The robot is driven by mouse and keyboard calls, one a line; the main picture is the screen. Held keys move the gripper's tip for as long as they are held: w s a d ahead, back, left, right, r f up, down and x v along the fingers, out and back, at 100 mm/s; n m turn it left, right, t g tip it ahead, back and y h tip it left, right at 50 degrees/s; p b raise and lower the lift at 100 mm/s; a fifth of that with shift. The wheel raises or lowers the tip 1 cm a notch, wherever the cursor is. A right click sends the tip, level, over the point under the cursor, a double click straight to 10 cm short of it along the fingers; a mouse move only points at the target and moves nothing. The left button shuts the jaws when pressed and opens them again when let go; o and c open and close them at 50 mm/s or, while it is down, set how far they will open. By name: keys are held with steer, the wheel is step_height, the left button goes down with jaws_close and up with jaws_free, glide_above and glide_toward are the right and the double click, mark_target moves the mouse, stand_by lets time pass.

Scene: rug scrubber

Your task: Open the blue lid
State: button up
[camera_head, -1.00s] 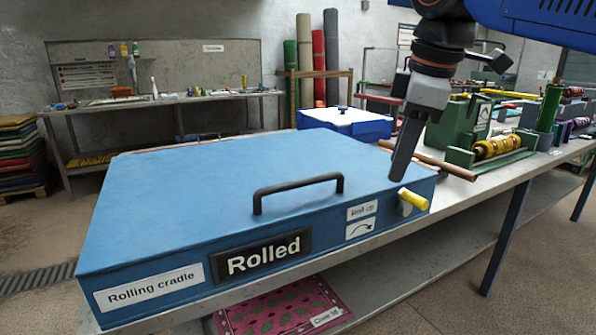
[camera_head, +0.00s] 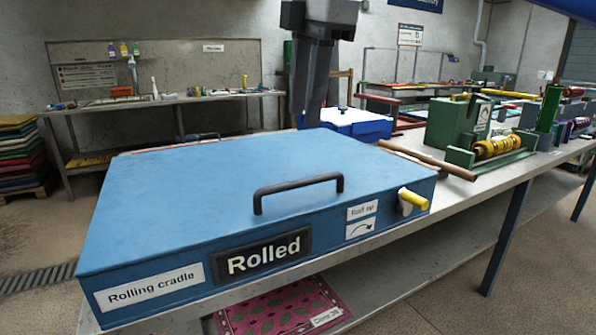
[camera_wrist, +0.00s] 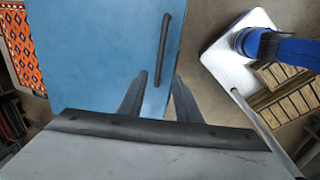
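The blue lid (camera_head: 200,180) is the flat top of a large blue box labelled "Rolled" and "Rolling cradle". It lies closed. A black bar handle (camera_head: 298,190) stands near its front edge; it also shows in the wrist view (camera_wrist: 163,50). My gripper (camera_head: 312,120) hangs above the lid's far part, pointing down, clear of the handle in the head view. In the wrist view its two fingers (camera_wrist: 160,78) are apart with nothing between them, and the handle lies beyond their tips. The upper gripper is cut off in the head view.
A yellow knob (camera_head: 413,200) sticks out of the box's front right. A wooden roller (camera_head: 428,160) lies on the bench to the right, near green machines (camera_head: 455,125). A smaller blue box with a white top (camera_head: 345,116) stands behind. The lid top is clear.

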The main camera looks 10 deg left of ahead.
mark_target(298, 183)
steer(key=f, duration=0.4)
steer(key=w+a+f, duration=0.1)
steer(key=f, duration=0.3)
steer(key=w+f, duration=0.1)
steer(key=f, duration=0.4)
steer(key=shift+w+a, duration=0.1)
steer(key=shift+a, duration=0.1)
jaws_close()
